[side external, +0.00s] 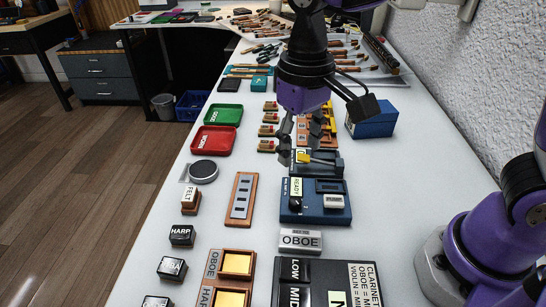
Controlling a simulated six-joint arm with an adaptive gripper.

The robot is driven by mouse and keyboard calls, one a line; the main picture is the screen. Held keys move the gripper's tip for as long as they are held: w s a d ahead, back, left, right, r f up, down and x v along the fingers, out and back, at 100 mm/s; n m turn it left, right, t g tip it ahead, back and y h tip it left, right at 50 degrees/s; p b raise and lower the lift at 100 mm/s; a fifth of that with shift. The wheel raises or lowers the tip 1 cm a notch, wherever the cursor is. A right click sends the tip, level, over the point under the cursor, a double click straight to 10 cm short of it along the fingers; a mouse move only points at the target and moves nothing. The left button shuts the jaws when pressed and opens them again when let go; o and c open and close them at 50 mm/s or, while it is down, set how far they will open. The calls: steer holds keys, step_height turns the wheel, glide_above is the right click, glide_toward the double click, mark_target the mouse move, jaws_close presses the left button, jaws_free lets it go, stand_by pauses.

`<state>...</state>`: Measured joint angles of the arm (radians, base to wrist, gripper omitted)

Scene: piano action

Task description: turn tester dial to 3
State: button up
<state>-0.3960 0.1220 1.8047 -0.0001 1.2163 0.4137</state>
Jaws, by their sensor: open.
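My gripper (289,154) points down over the middle of the white bench, with its dark fingers open. The fingertips are just left of a small yellow piece (303,157) on a dark grey-blue device (327,163). I cannot tell whether they touch it. Closer to the camera is a blue box (315,216) with a READY label (297,187), a dark round knob (295,203) and a white block (334,202). Which of these is the tester dial is not clear, and no dial numbers can be read. The fingers hide part of the grey-blue device's left side.
An OBOE block (300,241) and a dark labelled tray (318,282) lie in front. A wooden strip (241,198) and green (225,115) and red (213,140) trays lie left. A blue box (372,119) stands behind right. Bare bench lies right of the devices.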

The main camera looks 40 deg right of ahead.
mark_target(296, 200)
steer(key=shift+r, duration=0.15)
steer(key=shift+m, duration=0.6)
step_height(296, 200, down, 12)
steer(key=shift+f, duration=0.1)
jaws_close()
